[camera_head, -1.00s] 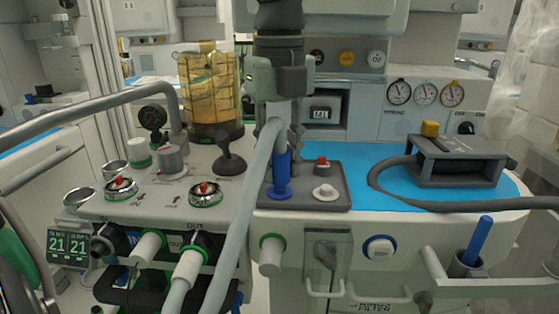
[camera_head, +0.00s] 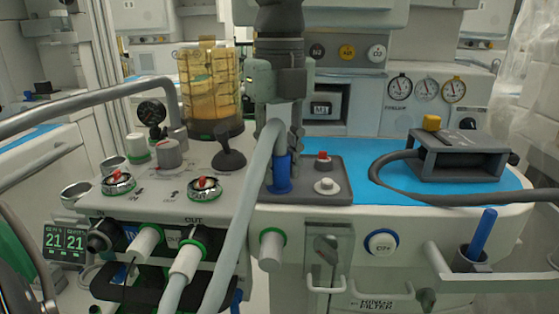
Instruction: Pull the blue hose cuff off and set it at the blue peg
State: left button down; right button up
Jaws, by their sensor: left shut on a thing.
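The blue hose cuff (camera_head: 281,174) is upright at the left part of the small dark grey tray, on the end of a thick grey hose (camera_head: 247,205). My left gripper (camera_head: 284,122) comes down from the top middle and is shut on the hose cuff's upper end. The hose bend partly hides the fingers and the grip. I cannot tell whether the cuff's lower end touches the tray. The blue peg (camera_head: 483,233) stands tilted in a grey holder (camera_head: 470,260) at the right front. My right gripper is not in view.
A red-topped knob (camera_head: 323,160) and a white knob (camera_head: 326,187) stand on the tray (camera_head: 310,199) beside the cuff. A dark grey box (camera_head: 460,160) with a looping dark hose lies on the blue mat (camera_head: 355,155). A black lever (camera_head: 228,155) stands left of the gripper.

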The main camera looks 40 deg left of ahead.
aim_at(279, 154)
pick_arm(q)
jog(key=shift+f, duration=0.25)
jog(key=c, duration=1.1)
grip_release()
jog(key=shift+c, duration=0.2)
notch_tip(279, 154, up, 12)
